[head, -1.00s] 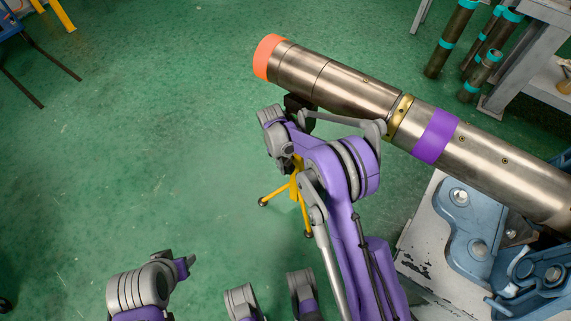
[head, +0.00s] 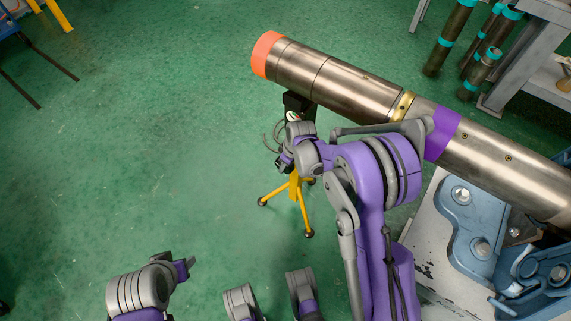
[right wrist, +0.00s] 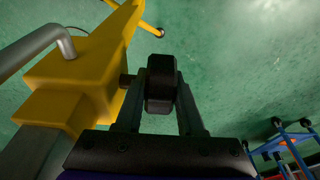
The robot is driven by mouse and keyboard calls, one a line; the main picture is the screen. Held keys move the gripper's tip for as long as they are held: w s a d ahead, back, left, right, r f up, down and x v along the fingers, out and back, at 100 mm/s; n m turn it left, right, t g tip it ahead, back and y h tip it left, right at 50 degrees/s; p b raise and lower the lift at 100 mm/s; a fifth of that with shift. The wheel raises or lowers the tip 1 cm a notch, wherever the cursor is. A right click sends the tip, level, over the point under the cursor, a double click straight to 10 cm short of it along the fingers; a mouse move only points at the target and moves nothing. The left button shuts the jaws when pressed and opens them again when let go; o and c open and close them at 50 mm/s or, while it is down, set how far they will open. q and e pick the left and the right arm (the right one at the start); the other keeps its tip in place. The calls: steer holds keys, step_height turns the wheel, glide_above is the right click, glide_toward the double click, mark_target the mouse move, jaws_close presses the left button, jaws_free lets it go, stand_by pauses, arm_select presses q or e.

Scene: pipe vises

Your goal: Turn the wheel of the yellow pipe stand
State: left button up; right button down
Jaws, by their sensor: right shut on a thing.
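The yellow pipe stand (head: 295,188) stands on the floor under the orange-capped end of the long pipe (head: 330,78), partly hidden by my right arm. A thin grey curved rim (head: 270,140), apparently its wheel, shows beside my right gripper (head: 285,160). In the right wrist view, the yellow stand body (right wrist: 75,75) is close on the left, with a grey bent bar (right wrist: 28,48). My right gripper (right wrist: 162,100) is shut on a black knob-like piece (right wrist: 161,80) beside the yellow body. My left gripper (head: 187,267) is low at left, away from the stand; its jaw opening is unclear.
A blue vise (head: 470,225) on a grey base stands at right under the pipe. Several dark tubes with teal bands (head: 450,38) stand by a grey table (head: 525,85) at top right. The green floor left of the stand is clear.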

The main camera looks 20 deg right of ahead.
steer(key=c, duration=0.5)
jaws_free()
steer(key=shift+p+v, duration=0.9)
steer(key=shift+v, duration=2.9)
